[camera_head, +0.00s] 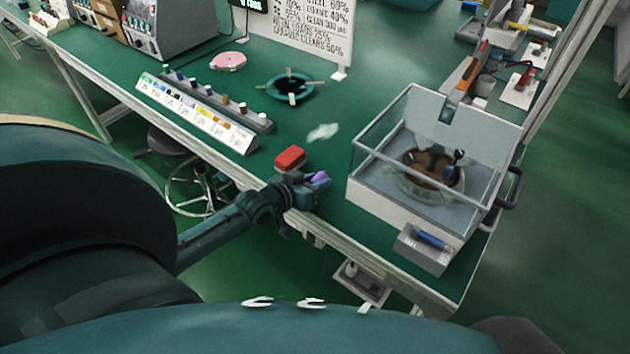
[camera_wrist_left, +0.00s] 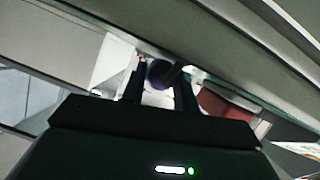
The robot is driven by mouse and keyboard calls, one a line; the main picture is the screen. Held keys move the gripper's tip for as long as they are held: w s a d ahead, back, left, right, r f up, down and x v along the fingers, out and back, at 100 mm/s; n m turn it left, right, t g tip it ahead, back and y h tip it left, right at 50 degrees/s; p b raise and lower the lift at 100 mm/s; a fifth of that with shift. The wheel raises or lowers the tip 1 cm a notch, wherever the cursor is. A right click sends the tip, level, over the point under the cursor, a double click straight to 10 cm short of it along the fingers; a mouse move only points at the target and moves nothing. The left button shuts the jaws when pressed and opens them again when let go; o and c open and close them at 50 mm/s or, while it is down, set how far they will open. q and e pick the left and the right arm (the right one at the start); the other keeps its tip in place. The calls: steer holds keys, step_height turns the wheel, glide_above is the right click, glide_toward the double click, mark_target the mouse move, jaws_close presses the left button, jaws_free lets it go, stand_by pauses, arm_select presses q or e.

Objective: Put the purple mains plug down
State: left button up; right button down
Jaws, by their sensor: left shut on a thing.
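The purple mains plug (camera_head: 319,178) is in the jaws of my left gripper (camera_head: 316,184), by the front edge of the green bench (camera_head: 345,235). In the left wrist view the purple plug (camera_wrist_left: 162,74) sits between the two dark fingers of my left gripper (camera_wrist_left: 160,86). The gripper is shut on it. Whether the plug touches the bench top cannot be told. My right gripper is not in view.
A red block (camera_head: 290,158) lies just behind my left gripper. A clear-walled box (camera_head: 425,165) with a round bowl stands to the right. A row of knobs with labelled strip (camera_head: 198,115) lies to the left. Some bench between is clear.

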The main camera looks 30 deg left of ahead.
arm_select(q)
steer(key=shift+f, duration=0.2)
steer(key=o, duration=0.7)
steer(key=shift+r, duration=0.2)
steer(key=p+v, duration=0.1)
steer(key=v, duration=1)
steer(key=s+d+f+m+g+p, duration=0.1)
steer(key=s+d, duration=0.3)
steer(key=d, duration=0.5)
steer(key=s+d+f+m+g+h, duration=0.1)
steer(key=s+d+f+m, duration=0.1)
steer(key=s+d, duration=0.3)
steer(key=shift+s+d+f+m+g+p, duration=0.2)
steer(key=shift+d+f+m+g+p, duration=0.2)
steer(key=shift+d, duration=1.55)
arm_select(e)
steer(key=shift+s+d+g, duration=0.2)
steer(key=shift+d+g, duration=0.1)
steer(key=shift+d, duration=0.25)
